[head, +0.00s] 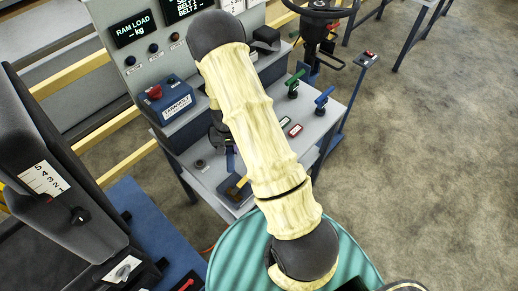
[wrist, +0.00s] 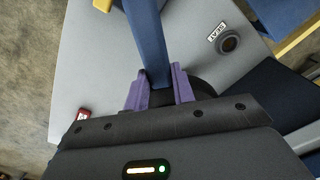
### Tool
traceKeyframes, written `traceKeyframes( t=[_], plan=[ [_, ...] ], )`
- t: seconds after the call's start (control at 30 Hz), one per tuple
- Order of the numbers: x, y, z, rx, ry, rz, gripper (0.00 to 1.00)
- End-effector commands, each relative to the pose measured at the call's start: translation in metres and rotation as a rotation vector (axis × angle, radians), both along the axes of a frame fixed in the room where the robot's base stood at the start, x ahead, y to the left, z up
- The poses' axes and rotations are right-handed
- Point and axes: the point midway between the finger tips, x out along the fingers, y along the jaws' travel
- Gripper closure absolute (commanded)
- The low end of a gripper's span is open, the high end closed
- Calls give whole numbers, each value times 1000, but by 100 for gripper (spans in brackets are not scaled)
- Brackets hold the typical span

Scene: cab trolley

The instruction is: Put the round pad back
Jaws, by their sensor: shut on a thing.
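My gripper (wrist: 160,88) has purple fingers closed on a flat blue bar (wrist: 150,40), which runs up between them to the top of the wrist view. A dark, curved piece (wrist: 207,88) shows beside and behind the fingers. It may be the round pad, but most of it is hidden and I cannot tell. In the head view my arm covers much of the console, and a blue upright (head: 230,158) shows just below the dark gripper area. A small round dark button (wrist: 229,43) with a white label sits on the grey console top, apart from the fingers.
Open floor lies right.

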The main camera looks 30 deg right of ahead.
Motion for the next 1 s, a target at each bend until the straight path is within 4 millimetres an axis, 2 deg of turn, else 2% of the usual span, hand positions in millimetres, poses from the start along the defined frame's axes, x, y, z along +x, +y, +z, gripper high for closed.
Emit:
traceKeyframes(
  t=[0.3, 0.5, 0.7, 1.0],
  plan=[
    [6, -29, 5, 0, -3, -483, 100],
    [7, -45, 11, -6, -3, -745, 100],
    [6, -50, 14, -9, -2, -845, 100],
    [6, -50, 14, -10, 0, -846, 100]
  ],
)
